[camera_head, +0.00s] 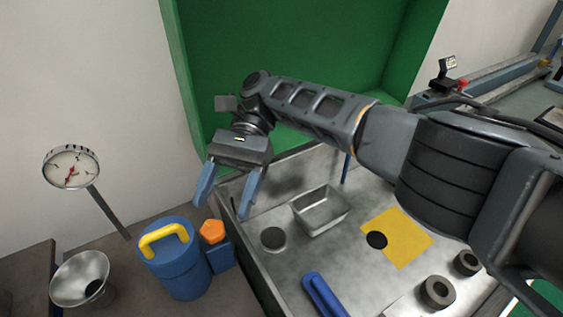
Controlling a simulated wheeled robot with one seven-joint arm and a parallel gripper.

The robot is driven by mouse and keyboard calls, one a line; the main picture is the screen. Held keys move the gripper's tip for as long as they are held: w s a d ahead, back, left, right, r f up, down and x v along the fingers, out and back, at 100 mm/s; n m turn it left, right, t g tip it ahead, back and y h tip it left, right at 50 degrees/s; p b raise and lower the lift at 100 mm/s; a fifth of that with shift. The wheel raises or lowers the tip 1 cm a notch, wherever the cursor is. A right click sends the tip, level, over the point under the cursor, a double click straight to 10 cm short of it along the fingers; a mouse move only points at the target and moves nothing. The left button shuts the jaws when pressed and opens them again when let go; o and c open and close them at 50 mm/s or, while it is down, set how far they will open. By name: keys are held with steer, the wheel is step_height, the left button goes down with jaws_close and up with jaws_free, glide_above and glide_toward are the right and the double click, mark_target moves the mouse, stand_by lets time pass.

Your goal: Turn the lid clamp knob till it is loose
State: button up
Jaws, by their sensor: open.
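An orange knob (212,231) with a faceted outline sits on top of a small blue block (221,257). I take it to be the lid clamp knob. The block stands against the right side of a blue canister (179,265) with a yellow handle on its lid. My gripper (222,210) is open and points down, its two blue fingers spread. In the picture the fingertips are just above the knob, one on each side. I see no contact, and the height gap cannot be judged. Nothing is between the fingers.
A dial gauge (71,167) on a post and a metal funnel (80,278) stand at left. At right, a metal tray (290,255) holds a square pan (320,209), a yellow sheet (400,238) and black rings. A green-walled recess (300,50) lies behind.

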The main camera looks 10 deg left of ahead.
steer(key=d+r, duration=0.4)
steer(key=d, duration=0.5)
steer(key=shift+s, duration=0.3)
steer(key=shift+o, duration=0.3)
